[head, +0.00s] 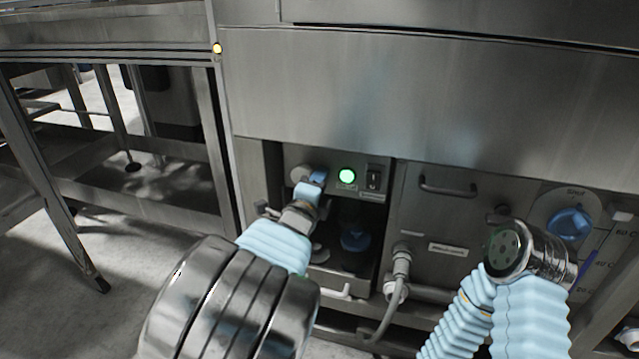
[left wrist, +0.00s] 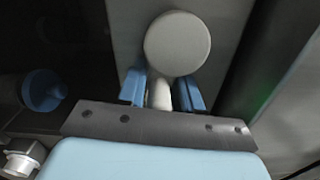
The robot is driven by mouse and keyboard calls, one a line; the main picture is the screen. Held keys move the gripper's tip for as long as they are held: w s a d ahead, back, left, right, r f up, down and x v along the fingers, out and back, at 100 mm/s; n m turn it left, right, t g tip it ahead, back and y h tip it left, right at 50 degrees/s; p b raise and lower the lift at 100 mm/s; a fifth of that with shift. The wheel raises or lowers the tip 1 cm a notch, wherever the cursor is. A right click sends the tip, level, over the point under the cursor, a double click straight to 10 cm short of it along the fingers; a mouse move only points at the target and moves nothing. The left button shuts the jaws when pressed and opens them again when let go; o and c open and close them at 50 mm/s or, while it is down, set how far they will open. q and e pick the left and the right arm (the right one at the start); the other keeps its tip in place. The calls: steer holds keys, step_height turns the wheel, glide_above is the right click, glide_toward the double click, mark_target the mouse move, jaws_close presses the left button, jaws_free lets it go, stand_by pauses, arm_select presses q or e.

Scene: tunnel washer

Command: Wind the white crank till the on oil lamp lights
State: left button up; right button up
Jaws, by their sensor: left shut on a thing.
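The white crank shows as a pale round hub (left wrist: 177,43) in the left wrist view, with a short stem pointing down between my fingers. In the head view its pale round end (head: 299,173) shows in the recess, partly behind my gripper. My left gripper (head: 315,181) is shut on the crank; its blue fingers (left wrist: 161,92) stand on both sides of the stem. A round lamp (head: 347,176) just right of the crank glows green. The small label under it is too small to read. My right arm shows at the right, but no gripper fingers show on it.
A black rocker switch (head: 373,178) sits right of the lamp. A blue knob (head: 355,237) is low in the recess. A hose fitting (head: 401,262) and a drawer handle (head: 448,187) lie to the right, then a blue dial knob (head: 569,223). Open floor lies left.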

arm_select(q)
steer(key=shift+a+f, duration=0.15)
steer(key=shift+f, duration=0.15)
steer(key=o, duration=0.8)
steer(key=shift+o, duration=0.2)
steer(key=shift+r, duration=0.1)
steer(key=p+v, duration=0.1)
steer(key=v, duration=1.3)
steer(key=shift+p, duration=0.4)
steer(key=shift+w, duration=0.1)
